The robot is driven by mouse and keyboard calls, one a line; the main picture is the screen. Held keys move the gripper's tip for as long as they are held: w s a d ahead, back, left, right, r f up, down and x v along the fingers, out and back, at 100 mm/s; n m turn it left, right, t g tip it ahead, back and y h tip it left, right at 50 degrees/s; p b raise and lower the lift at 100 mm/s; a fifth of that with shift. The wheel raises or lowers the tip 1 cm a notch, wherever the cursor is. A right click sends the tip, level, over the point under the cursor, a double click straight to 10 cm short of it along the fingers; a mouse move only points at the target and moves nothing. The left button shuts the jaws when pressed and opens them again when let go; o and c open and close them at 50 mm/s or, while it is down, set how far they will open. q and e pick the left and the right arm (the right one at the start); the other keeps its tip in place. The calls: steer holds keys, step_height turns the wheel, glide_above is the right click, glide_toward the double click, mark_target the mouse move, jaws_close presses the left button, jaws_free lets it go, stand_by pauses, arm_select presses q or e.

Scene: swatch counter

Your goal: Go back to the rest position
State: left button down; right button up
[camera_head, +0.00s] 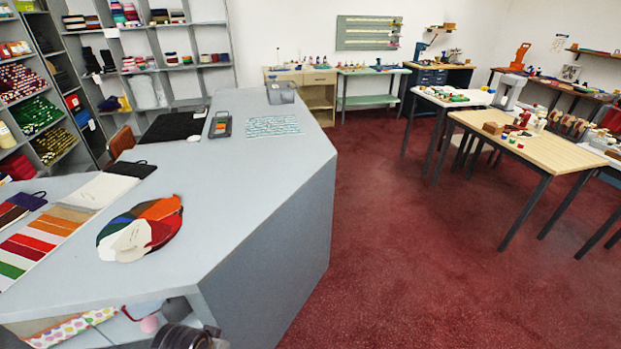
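No gripper fingers show in the head view. A dark rounded part at the bottom edge, left of centre, looks like part of my own arm, cut off by the frame. The grey counter (225,185) fills the left half. On it lie a round fan of coloured swatches (141,228), a striped swatch card (38,240) and a black swatch (131,169). Farther back are a dark mat (174,125), a small dark tray (220,125), a patterned cloth (272,126) and a grey bin (281,92).
Shelves with folded fabrics (35,115) stand at the left and back left. Wooden tables with tools (545,150) stand at the right. Workbenches (370,85) line the back wall. Red carpet (420,260) is clear right of the counter. A polka-dot item (75,327) lies under the counter's near edge.

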arm_select(q)
steer(key=s+f+g, duration=0.1)
steer(key=s+f, duration=0.1)
steer(key=f, duration=1.4)
steer(key=s+f, duration=0.3)
steer(key=f, duration=1.3)
steer(key=s+a+f, duration=0.2)
steer(key=s+f, duration=0.7)
steer(key=s, duration=0.1)
steer(key=s+a+f+g, duration=0.1)
steer(key=s+a+f, duration=0.1)
steer(key=s+f, duration=0.7)
steer(key=shift+s, duration=0.85)
steer(key=shift+s+a, duration=0.15)
